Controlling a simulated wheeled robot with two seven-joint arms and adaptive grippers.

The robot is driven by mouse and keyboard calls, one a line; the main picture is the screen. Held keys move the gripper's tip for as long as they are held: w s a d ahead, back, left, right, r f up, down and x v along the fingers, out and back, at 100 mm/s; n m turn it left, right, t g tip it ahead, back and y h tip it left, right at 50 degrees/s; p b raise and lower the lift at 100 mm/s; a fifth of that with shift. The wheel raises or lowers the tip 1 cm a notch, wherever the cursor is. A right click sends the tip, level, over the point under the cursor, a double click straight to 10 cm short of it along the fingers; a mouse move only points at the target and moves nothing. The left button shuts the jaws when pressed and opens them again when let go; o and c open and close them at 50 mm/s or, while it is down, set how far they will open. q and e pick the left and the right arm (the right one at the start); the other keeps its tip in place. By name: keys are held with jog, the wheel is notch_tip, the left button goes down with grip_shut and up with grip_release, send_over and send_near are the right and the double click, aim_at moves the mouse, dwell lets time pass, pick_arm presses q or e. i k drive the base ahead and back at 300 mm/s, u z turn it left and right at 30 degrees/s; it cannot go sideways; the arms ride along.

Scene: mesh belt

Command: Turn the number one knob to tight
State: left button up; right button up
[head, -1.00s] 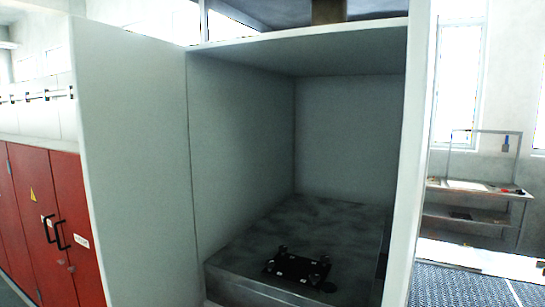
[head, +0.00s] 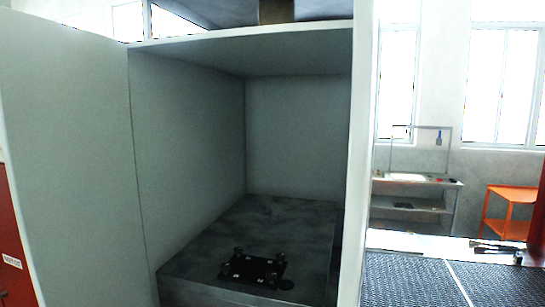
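A small black device (head: 252,270) with several upright knob-like posts sits on a dark grey block (head: 205,250) inside an open grey cabinet (head: 190,130). Small light marks show on the device, but they are too small to read, so I cannot tell which knob is number one or how any knob is turned. Neither of my grippers is in the head view.
The cabinet's left panel (head: 65,150) and right upright (head: 360,150) frame the opening. To the right are a dark mesh surface (head: 410,282), a shelf rack (head: 410,205) and an orange table (head: 512,195). A red cabinet (head: 12,250) shows at far left.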

aim_at(225, 267)
jog(key=z, duration=0.1)
jog(key=k, duration=0.4)
jog(key=u, duration=1.45)
jog(key=i, duration=1.4)
jog(key=z, duration=0.1)
